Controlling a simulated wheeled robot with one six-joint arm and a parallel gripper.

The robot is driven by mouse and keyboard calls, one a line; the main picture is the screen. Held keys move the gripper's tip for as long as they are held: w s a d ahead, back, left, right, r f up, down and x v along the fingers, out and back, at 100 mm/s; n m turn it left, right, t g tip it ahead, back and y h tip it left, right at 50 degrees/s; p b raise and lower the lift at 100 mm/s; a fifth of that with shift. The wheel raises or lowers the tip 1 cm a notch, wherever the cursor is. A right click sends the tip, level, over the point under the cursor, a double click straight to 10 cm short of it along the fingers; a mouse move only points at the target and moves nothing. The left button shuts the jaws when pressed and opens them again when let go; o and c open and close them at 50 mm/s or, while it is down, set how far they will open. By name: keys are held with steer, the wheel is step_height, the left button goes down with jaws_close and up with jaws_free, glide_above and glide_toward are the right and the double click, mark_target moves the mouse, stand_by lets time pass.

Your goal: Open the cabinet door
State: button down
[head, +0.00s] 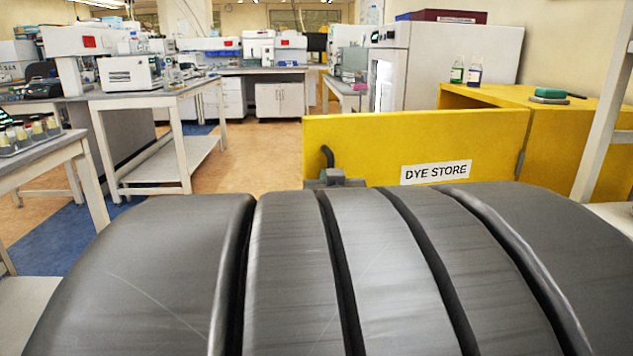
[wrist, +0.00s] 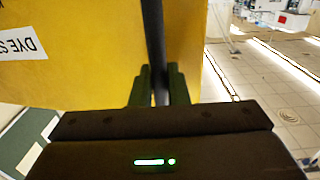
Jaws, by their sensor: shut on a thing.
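The yellow cabinet door (head: 400,138) carries a "DYE STORE" label (head: 436,172) and stands open. It reaches left past the yellow cabinet (head: 572,145), with its hinge side at the right. A dark upright handle (head: 327,157) is near the door's left edge. In the wrist view the handle (wrist: 153,30) runs between the fingers of my gripper (wrist: 159,76), which is shut on it. The door's yellow face (wrist: 90,65) fills the left of that view. In the head view my own arm hides the door's lower part and most of my gripper.
Two bottles (head: 465,71) and a green-topped block (head: 550,94) stand on the cabinet top. A white bench (head: 150,100) and a table with a vial rack (head: 28,135) are at the left. Open floor (head: 250,160) lies between the bench and the door.

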steer(key=shift+s+d+r, duration=0.1)
steer(key=shift+s, duration=0.1)
stand_by(0.3)
steer(key=c, duration=1.5)
jaws_free()
